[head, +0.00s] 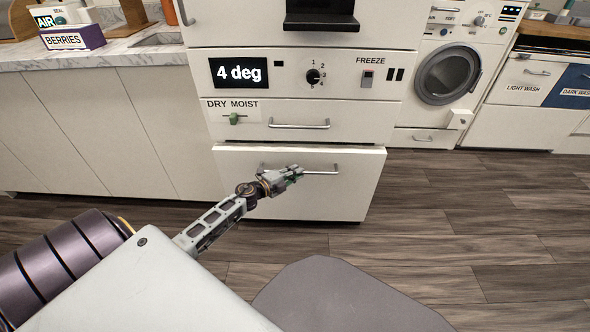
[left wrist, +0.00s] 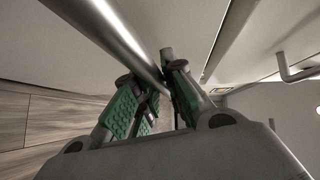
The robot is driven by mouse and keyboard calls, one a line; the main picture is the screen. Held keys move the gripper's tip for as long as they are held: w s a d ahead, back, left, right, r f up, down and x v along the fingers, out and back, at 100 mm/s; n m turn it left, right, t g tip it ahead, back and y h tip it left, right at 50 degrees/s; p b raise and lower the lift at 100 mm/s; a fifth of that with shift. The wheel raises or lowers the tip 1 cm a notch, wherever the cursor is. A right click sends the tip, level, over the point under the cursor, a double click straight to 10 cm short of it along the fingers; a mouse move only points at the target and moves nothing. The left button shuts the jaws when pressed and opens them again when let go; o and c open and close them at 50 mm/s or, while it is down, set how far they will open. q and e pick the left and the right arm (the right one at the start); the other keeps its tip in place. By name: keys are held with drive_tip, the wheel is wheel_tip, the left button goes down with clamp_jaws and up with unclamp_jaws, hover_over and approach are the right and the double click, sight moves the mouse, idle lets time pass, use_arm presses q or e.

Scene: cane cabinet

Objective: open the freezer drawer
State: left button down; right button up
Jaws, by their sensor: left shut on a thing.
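The freezer drawer (head: 330,202) is the white bottom drawer of the fridge unit in the head view. Its top edge shows below the unit's body and its front looks slightly forward; how far out it is, I cannot tell exactly. Its silver bar handle (head: 322,172) runs across the upper front. My left gripper (head: 292,174) is shut on the handle, left of its middle. In the left wrist view, the handle bar (left wrist: 122,35) runs between the green-padded fingers of the left gripper (left wrist: 160,80). The fingers hide part of the bar. My right gripper is not in view.
Above is another drawer with a handle (head: 298,124) and a green DRY/MOIST slider (head: 234,119). Higher is a panel with a 4 deg display (head: 239,73) and dial. A washer (head: 447,75) stands at the right. The wooden floor (head: 440,210) before the drawer is clear.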

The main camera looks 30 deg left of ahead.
use_arm(q)
drive_tip(key=s+d+p, duration=0.5)
drive_tip(key=s+d, duration=0.2)
drive_tip(key=s, duration=0.5)
drive_tip(key=shift+d, duration=0.15)
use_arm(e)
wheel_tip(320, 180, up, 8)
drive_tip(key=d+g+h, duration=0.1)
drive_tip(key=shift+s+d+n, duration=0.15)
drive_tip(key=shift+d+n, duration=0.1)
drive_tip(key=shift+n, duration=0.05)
use_arm(q)
drive_tip(key=c, duration=1.5)
unclamp_jaws()
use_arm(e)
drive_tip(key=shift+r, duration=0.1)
use_arm(q)
drive_tip(key=shift+s, duration=0.1)
drive_tip(key=shift+v, duration=5.9)
drive_tip(key=shift+r, duration=0.1)
